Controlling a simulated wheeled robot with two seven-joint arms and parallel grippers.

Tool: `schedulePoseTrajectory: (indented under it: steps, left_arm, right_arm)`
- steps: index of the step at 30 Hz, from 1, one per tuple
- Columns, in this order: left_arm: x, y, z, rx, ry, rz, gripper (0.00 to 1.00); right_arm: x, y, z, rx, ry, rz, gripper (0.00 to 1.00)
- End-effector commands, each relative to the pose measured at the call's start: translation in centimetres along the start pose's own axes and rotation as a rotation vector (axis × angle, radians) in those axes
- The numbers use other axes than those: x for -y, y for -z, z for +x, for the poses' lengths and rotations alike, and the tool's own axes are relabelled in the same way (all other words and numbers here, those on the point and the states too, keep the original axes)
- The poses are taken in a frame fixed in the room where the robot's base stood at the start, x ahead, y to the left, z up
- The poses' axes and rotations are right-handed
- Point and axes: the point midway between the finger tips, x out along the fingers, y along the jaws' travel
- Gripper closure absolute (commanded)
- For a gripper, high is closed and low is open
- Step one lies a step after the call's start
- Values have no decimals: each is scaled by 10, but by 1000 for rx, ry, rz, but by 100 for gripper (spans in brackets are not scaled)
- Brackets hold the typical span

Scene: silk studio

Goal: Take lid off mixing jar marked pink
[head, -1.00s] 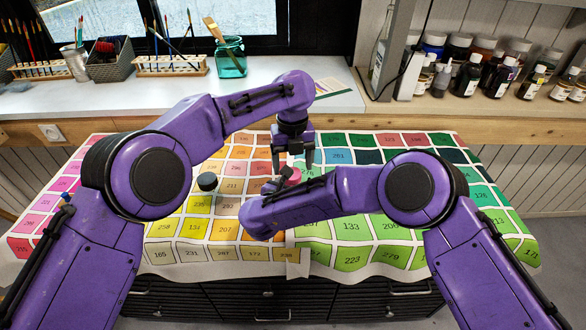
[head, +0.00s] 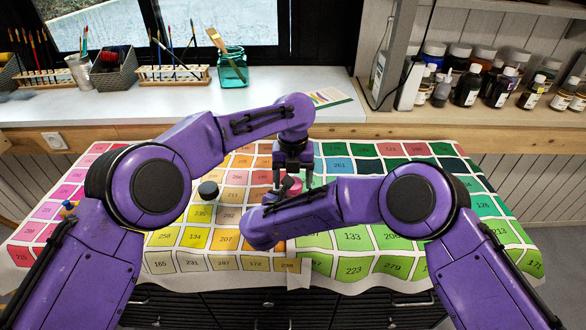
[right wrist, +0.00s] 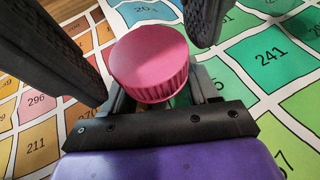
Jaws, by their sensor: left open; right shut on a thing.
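The jar with the ribbed pink lid (head: 294,186) stands on the table's coloured, numbered cloth. The pink lid shows large in the right wrist view (right wrist: 150,62); the jar body below it is mostly hidden. My right gripper (right wrist: 158,98) is shut on the jar, its jaws below the lid. In the head view my right forearm largely hides it. My left gripper (head: 292,178) comes down from above. Its open fingers stand on either side of the lid, apart from it in the right wrist view.
A dark-lidded jar (head: 208,190) stands to the left on the cloth (head: 160,262). Behind the table, a white counter (head: 130,107) holds brush racks and a teal glass jar (head: 231,68). Several bottles (head: 467,84) stand on the right shelf. The cloth's right part is clear.

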Motion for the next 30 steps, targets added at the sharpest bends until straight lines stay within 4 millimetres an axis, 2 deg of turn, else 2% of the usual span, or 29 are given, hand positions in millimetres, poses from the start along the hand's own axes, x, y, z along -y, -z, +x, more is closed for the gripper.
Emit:
schedulePoseTrajectory:
  steps: [7,12,13,18,25,30]
  left_arm:
    - [0,0,2,0,0,0,26]
    - [0,0,2,0,0,0,82]
    - [0,0,2,0,0,0,85]
    - [0,0,2,0,0,-14,85]
    - [0,0,1,-1,0,-283,85]
    - [0,0,1,-1,1,-296,85]
  right_arm:
    - [0,0,0,-1,0,0,100]
    - [0,0,0,0,0,0,100]
    - [0,0,0,0,0,0,100]
    - [0,0,0,0,0,0,100]
    - [0,0,0,0,0,0,100]
    - [0,0,0,0,0,0,100]
